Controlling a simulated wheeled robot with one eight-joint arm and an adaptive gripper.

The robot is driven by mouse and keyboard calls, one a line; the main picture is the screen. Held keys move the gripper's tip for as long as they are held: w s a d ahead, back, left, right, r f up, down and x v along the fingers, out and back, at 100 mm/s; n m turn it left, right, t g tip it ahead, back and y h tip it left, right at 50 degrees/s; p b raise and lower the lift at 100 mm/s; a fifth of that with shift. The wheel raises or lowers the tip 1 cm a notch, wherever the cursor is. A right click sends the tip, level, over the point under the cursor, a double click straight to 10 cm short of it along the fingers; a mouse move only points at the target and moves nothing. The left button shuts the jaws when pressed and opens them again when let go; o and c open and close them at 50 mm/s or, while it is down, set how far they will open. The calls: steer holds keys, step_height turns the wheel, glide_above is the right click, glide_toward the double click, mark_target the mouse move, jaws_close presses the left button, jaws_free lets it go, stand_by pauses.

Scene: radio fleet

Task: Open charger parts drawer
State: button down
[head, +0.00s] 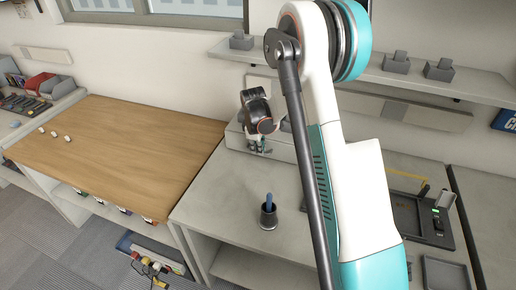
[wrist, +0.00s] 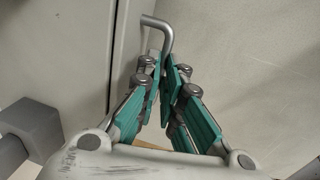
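A light grey drawer unit (head: 283,148) stands on the grey counter against the wall. My gripper (head: 260,148) is at its front, partly hiding it. In the wrist view, a bent metal bar handle (wrist: 157,24) sticks out from a pale drawer front (wrist: 125,60). The green-padded fingers of my gripper (wrist: 164,62) come together on the near end of the handle, one on each side. A dark seam runs down the drawer front beside the handle. The drawer looks closed in these views. The handle is too small to make out in the head view.
A dark cup (head: 268,217) with a blue item stands on the counter in front. A shelf (head: 460,84) with grey holders runs above. A wooden table (head: 120,150) is at left. A black tray device (head: 418,218) sits at right, partly behind my arm.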

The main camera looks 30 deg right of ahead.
steer(key=s+a+b, duration=0.1)
steer(key=s+a, duration=0.8)
steer(key=shift+s+a, duration=0.25)
steer(key=c, duration=2)
jaws_free()
step_height(320, 180, up, 12)
steer(key=s+a, duration=0.1)
steer(key=shift+s+a, duration=0.2)
steer(key=shift+s, duration=0.05)
steer(key=shift+f, duration=0.15)
